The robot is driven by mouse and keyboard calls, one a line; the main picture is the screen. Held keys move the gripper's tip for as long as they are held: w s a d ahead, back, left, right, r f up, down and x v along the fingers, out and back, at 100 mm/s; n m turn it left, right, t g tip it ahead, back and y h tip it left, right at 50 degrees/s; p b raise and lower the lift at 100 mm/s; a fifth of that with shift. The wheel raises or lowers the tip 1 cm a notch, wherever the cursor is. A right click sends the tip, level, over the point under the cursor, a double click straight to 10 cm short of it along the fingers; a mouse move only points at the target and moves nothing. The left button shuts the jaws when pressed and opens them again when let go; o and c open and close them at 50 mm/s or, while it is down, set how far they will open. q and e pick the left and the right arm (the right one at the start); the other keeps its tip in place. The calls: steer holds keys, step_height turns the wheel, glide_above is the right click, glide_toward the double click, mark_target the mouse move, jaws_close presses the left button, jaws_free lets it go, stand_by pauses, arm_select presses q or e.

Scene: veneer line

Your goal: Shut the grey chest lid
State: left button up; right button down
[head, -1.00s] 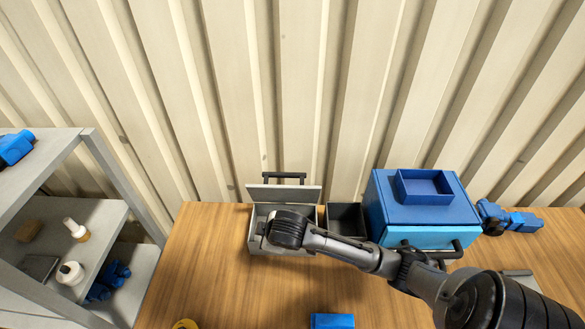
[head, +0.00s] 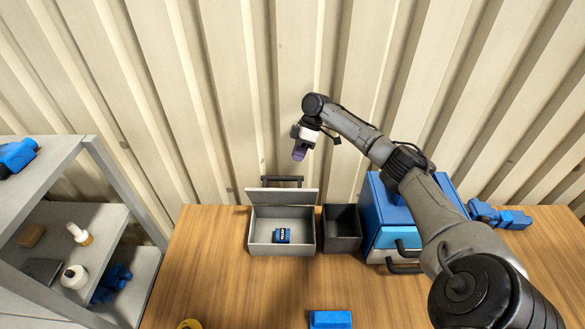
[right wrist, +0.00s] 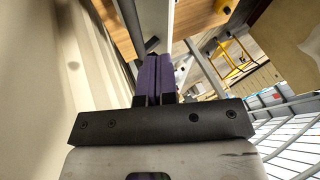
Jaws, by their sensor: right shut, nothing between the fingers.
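The grey chest (head: 259,240) stands on the wooden table near the back wall. Its lid (head: 270,196) is open, raised at the back edge, with a dark handle (head: 282,179) at its top. A blue object with a dark label (head: 281,235) lies inside the chest. My right gripper (head: 299,153) is above and behind the open lid, close to the wall, apart from the chest. Its purple fingers (right wrist: 155,78) are together and empty in the right wrist view. My left gripper is not in either view.
A dark open box (head: 342,243) stands just right of the chest. A blue drawer cabinet (head: 385,214) is beyond it, partly behind my right arm. A blue block (head: 330,320) and a yellow item (head: 189,325) lie at the front. A grey shelf (head: 105,225) stands left.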

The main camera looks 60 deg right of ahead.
mark_target(289, 179)
steer(key=p+x, duration=0.2)
steer(key=x, duration=0.6)
steer(key=shift+a+f, duration=0.1)
steer(key=shift+a, duration=0.05)
steer(key=shift+w+a+f, duration=0.1)
steer(key=shift+a+f, duration=0.15)
steer(key=shift+f, duration=0.2)
